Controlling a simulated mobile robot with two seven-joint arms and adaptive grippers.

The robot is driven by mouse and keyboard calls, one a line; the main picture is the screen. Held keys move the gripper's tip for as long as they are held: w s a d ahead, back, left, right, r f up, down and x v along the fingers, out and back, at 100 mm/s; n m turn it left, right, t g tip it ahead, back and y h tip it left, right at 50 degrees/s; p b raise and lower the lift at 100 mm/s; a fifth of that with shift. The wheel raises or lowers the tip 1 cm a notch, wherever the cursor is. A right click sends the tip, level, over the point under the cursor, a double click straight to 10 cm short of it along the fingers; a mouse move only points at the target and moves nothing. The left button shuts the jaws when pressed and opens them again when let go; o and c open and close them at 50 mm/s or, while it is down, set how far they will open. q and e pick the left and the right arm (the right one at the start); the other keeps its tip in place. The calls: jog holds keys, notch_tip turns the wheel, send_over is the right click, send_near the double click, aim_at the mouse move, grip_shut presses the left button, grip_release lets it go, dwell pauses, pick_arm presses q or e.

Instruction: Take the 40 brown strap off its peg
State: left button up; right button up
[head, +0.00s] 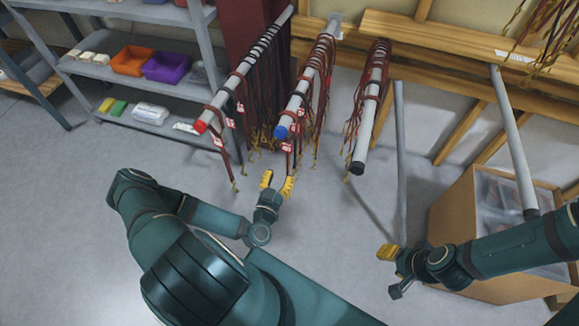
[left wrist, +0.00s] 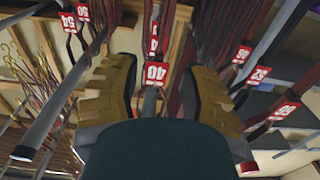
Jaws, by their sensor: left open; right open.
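The 40 tag (left wrist: 156,73) is red with white digits and shows between my left fingers in the left wrist view. Its brown strap is mostly hidden among the other straps. In the head view, dark red-brown straps with red tags hang from the blue-tipped middle peg (head: 281,131); I cannot read the tags there. My left gripper (head: 277,186) is open and empty, just below and in front of that peg's tip. Its two yellow fingers (left wrist: 158,98) stand either side of the 40 tag in the left wrist view. My right gripper (head: 390,268) is open, low at the right, away from the pegs.
The red-tipped peg (head: 201,126) on the left and the black-tipped peg (head: 358,167) on the right also carry straps, close on both sides. A grey shelf (head: 150,84) with bins stands at the left. A cardboard box (head: 450,215) stands at the right. Floor in front is clear.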

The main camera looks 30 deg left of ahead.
aim_at(287, 157)
pick_arm(q)
jog(key=x, duration=0.6)
jog(key=shift+b, duration=0.35)
jog(key=b+x, duration=0.1)
jog(key=x, duration=0.3)
jog(key=shift+f, duration=0.1)
jog(key=shift+w+a, duration=0.15)
jog(key=shift+w, duration=0.35)
jog(key=shift+c, duration=0.3)
grip_shut()
